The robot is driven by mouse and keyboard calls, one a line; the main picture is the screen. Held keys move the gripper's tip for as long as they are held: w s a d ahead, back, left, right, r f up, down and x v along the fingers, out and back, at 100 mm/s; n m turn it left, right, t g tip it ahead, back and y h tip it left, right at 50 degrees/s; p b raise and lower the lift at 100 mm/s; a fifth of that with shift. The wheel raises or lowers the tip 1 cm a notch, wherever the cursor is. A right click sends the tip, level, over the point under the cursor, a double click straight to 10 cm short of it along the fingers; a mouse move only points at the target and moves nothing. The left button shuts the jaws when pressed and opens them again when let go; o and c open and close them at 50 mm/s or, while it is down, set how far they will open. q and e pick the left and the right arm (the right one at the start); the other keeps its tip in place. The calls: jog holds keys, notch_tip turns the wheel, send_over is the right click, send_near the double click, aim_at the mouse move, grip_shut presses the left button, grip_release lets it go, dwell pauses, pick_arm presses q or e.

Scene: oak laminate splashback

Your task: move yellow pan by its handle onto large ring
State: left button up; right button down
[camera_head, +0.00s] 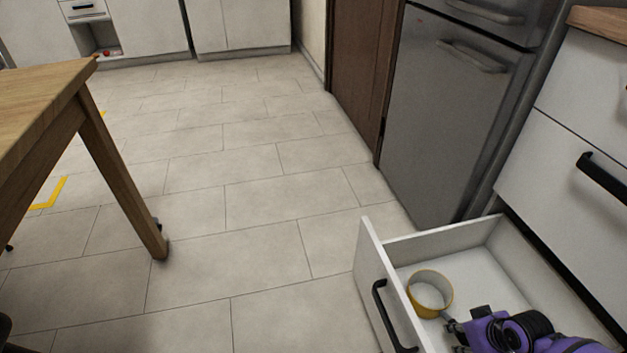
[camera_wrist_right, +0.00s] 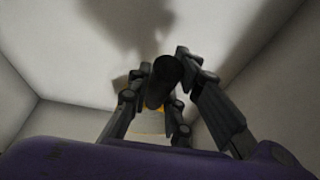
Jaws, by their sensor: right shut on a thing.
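The yellow pan (camera_head: 430,292) sits inside the open white drawer, near its front panel, in the head view. Its inside looks pale. My right gripper (camera_head: 452,325) reaches into the drawer from the lower right, just beside the pan. In the right wrist view my right gripper (camera_wrist_right: 158,95) is shut on the pan's dark handle (camera_wrist_right: 163,82), which lies between its fingers. A bit of yellow pan wall (camera_wrist_right: 161,108) shows beyond the handle, mostly hidden by the fingers. The large ring and a stove are not in view. My left gripper is not in view.
The open drawer (camera_head: 366,270) has raised walls around the pan and a black front handle (camera_head: 392,315). A grey fridge (camera_head: 450,110) stands behind it. A wooden table (camera_head: 40,100) is at the left. The tiled floor (camera_head: 230,190) between is clear.

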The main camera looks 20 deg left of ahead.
jog(key=shift+w+r, duration=0.1)
jog(key=shift+r, duration=0.1)
dwell(0.3)
jog(key=shift+r+p, duration=1.45)
jog(key=shift+r, duration=0.4)
jog(key=shift+r+p, duration=0.4)
jog(key=shift+r, duration=0.15)
